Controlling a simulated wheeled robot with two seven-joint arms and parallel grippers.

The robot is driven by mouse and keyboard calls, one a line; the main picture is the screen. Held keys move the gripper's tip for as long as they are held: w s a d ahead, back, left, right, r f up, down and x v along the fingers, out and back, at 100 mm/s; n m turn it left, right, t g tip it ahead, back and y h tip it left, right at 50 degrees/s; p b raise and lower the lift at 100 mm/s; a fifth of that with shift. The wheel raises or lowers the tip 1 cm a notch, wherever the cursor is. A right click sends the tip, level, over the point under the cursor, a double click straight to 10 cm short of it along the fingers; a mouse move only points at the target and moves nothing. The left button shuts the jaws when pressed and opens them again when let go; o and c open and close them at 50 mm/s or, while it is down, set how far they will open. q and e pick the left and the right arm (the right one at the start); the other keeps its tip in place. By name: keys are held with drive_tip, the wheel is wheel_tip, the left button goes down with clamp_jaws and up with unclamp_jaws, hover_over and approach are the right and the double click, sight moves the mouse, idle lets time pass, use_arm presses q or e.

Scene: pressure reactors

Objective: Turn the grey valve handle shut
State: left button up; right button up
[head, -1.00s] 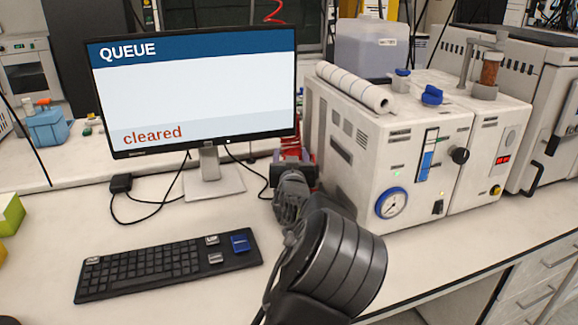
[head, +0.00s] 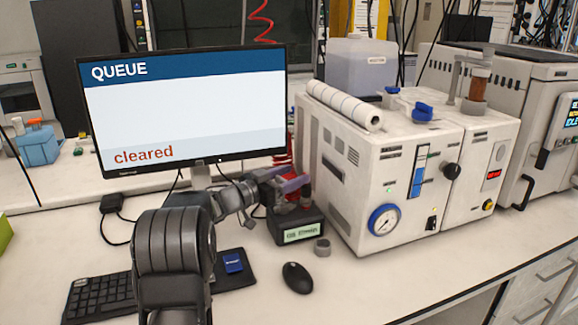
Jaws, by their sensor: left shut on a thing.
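My left gripper (head: 292,188) comes in from the left, in front of the monitor's lower right corner. It is shut on a small greyish-purple piece at the top of a dark box with a lit label (head: 303,232). This piece appears to be the valve handle, but the fingers cover most of it and its angle cannot be read. Red parts (head: 284,208) show beside and below the fingers. A small grey round knob or cap (head: 322,246) stands on the bench, right of the box. My right gripper is not in view.
The monitor (head: 187,110) stands behind my left arm. The white reactor unit with a gauge (head: 384,219) stands close to the right of the box. A keyboard (head: 97,297) and a black mouse (head: 297,278) lie in front. The bench right of the mouse is clear.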

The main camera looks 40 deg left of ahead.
sight(281, 180)
use_arm(q)
drive_tip(key=shift+s+d+m+g+h+p, duration=0.1)
drive_tip(key=shift+d+m+g+h+p, duration=0.1)
drive_tip(key=shift+m+g+h, duration=0.45)
drive_tip(key=shift+s+d+m+g+h+p, duration=0.1)
drive_tip(key=shift+m+g+h+p, duration=0.1)
drive_tip(key=shift+m+h, duration=0.85)
drive_tip(key=shift+d+m+g+h+p, duration=0.15)
drive_tip(key=shift+m+g+h, duration=0.3)
drive_tip(key=shift+h, duration=0.75)
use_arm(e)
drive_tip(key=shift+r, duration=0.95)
use_arm(q)
drive_tip(key=o, duration=1.4)
drive_tip(key=shift+c, duration=0.2)
drive_tip(key=shift+s, duration=0.1)
drive_tip(key=shift+s+a, duration=0.25)
drive_tip(key=shift+a, duration=0.05)
drive_tip(key=b+v, duration=0.1)
drive_tip(key=v, duration=0.5)
drive_tip(key=shift+s+a, duration=0.2)
drive_tip(key=shift+s, duration=0.15)
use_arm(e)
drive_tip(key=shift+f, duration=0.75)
